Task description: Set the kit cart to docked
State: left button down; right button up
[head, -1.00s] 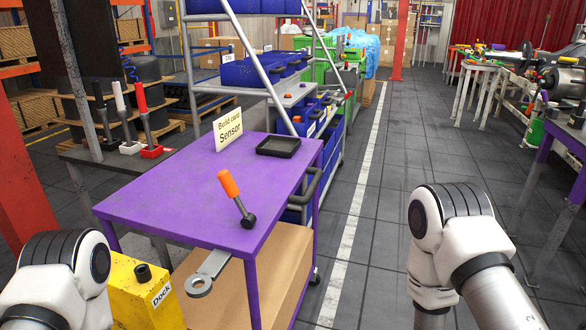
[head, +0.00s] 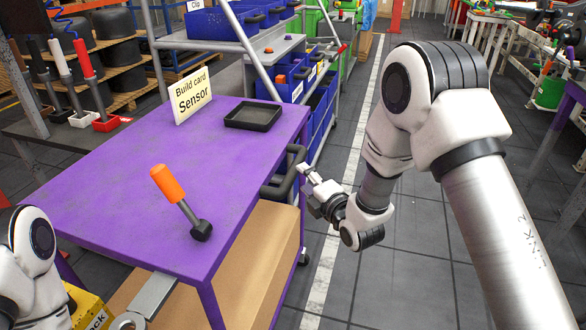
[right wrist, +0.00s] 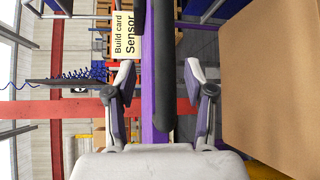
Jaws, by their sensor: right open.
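The kit cart is a purple-topped cart (head: 120,195) in the middle and left of the head view. A dark bar handle (head: 287,173) curves out from its right side. My right gripper (head: 311,181) is open, with its fingers by the handle. In the right wrist view the handle (right wrist: 160,60) runs lengthwise between the two open fingers (right wrist: 163,100), with no clear grip on it. A metal arm with a ring end (head: 150,300) sticks out below the cart's near edge. The yellow dock post (head: 90,310) is mostly hidden behind my left arm. My left gripper is out of view.
On the cart are an orange-handled lever (head: 180,200), a black tray (head: 253,116) and a "Build card Sensor" sign (head: 191,95). A shelf rack with blue bins (head: 292,85) stands close behind. Open floor with a white line (head: 345,215) lies to the right.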

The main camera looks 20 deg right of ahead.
aim_at(294, 170)
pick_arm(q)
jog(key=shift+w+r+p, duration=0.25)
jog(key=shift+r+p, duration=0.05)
pick_arm(e)
jog(key=x, duration=0.7)
jog(key=shift+w+d+f, duration=0.1)
jog(key=shift+d+f, duration=0.05)
jog(key=shift+f, duration=0.25)
grip_shut()
